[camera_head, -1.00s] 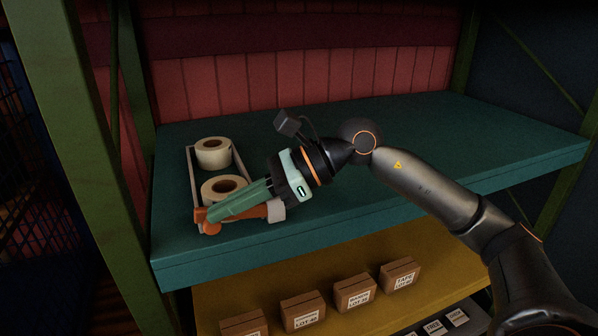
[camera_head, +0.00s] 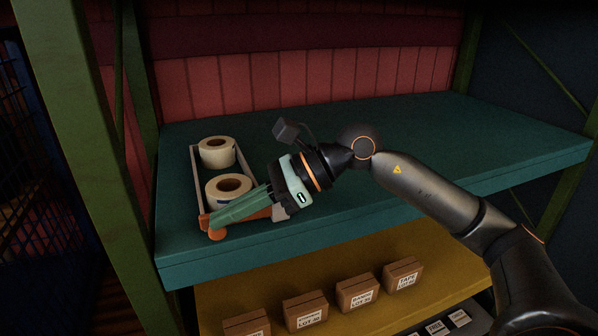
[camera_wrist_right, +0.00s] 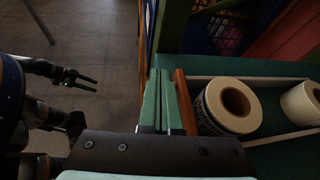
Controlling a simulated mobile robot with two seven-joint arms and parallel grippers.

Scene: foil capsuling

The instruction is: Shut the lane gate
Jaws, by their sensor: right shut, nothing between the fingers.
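The lane (camera_head: 245,163) is a narrow pale-railed channel on the teal shelf, holding a rear tape roll (camera_head: 217,152) and a front tape roll (camera_head: 229,187). The orange lane gate (camera_head: 206,222) lies across the lane's front end, partly hidden by my right gripper (camera_head: 217,226). In the right wrist view the gate (camera_wrist_right: 183,100) runs across the rail ends, close in front of the nearer roll. My right gripper's green fingers are shut and empty, alongside the gate's outer face; contact is unclear. My left gripper (camera_wrist_right: 80,79) shows in the right wrist view, fingers apart, away over the floor.
The teal shelf (camera_head: 450,145) is bare right of the lane. A yellow shelf (camera_head: 430,255) below carries several brown cartons (camera_head: 357,292). A green upright (camera_head: 75,140) stands close left of the lane.

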